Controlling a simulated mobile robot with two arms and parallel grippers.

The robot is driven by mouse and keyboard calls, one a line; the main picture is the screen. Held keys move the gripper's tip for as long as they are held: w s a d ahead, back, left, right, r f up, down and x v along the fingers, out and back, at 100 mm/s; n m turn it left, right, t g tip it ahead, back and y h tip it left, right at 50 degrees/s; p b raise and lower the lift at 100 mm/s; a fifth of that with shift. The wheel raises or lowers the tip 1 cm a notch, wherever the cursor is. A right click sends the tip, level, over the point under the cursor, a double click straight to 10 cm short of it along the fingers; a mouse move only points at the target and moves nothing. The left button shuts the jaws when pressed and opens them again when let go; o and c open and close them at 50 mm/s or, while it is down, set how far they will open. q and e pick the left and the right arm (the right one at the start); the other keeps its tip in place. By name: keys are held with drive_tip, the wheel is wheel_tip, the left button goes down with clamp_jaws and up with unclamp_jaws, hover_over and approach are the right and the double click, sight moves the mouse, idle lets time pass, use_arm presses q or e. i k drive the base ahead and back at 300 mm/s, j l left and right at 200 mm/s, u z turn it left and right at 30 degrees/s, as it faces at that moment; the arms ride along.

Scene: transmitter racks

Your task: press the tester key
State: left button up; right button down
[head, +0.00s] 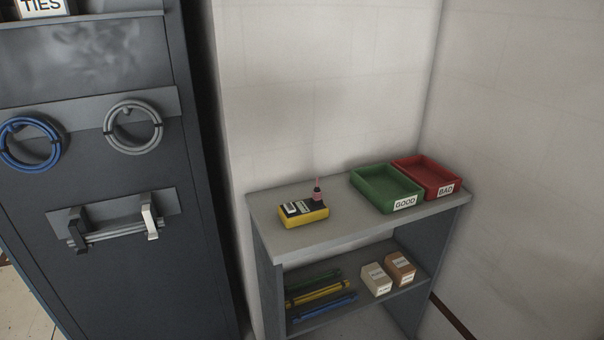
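The tester (303,213) is a small yellow and black box on the left part of the grey shelf unit's top (340,222). Its dark top face carries pale labelled patches, but I cannot tell which part is the key. A small item with a dark red body and a thin pink tip (318,192) stands upright at the tester's right back end; I cannot tell whether it is seated in the tester. Neither of my grippers shows in the head view.
A green GOOD tray (366,186) and a red BAD tray (452,176) stand right of the tester, both looking empty. Two small boxes (377,279) and coloured bars (318,293) lie on the lower shelf. A dark cabinet (130,255) with hung cable coils stands left.

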sight(289, 206)
drive_tip(key=i+j+z, duration=0.35)
drive_tip(key=i+j, duration=0.65)
drive_tip(key=i, duration=0.15)
